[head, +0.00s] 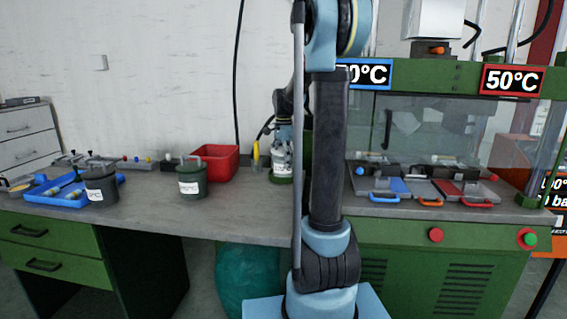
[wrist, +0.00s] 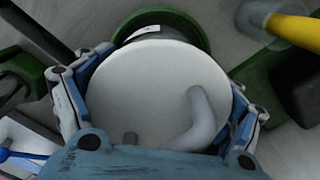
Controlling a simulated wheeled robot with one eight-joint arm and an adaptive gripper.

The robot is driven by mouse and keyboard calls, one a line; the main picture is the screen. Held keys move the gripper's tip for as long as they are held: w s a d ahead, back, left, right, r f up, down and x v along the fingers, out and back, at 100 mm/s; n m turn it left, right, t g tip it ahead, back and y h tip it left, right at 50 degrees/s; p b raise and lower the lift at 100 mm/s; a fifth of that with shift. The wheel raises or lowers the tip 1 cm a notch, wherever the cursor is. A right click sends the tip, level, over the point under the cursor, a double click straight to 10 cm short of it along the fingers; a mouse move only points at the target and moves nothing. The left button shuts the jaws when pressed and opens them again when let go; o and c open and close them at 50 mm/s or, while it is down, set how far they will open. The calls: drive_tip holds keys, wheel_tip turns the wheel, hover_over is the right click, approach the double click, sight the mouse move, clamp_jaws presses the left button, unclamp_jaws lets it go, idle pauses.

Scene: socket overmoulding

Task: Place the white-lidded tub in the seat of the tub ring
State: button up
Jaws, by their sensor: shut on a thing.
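The white-lidded tub shows in the wrist view as a round white lid (wrist: 160,95) with a curved light handle. My gripper (wrist: 158,112) is shut on it, with one blue finger on each side. In the head view the tub (head: 281,163) stands upright below my gripper (head: 283,145), partly hidden by my arm. The green tub ring (wrist: 190,28) shows as a curved rim past the far edge of the lid. In the head view the ring (head: 280,181) is right under the tub. I cannot tell whether the tub touches the seat, which the tub hides.
A red bin (head: 217,163) and a yellow-handled tool (head: 255,157) stand to the left of the tub; the yellow tool (wrist: 295,30) is at the wrist view's upper right. Two dark lidded pots (head: 191,180) (head: 101,190) and a blue tray (head: 48,196) are farther left. The press stands right.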

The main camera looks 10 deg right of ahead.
drive_tip(key=o, duration=1.4)
drive_tip(key=shift+c, duration=0.2)
wheel_tip(320, 180, up, 12)
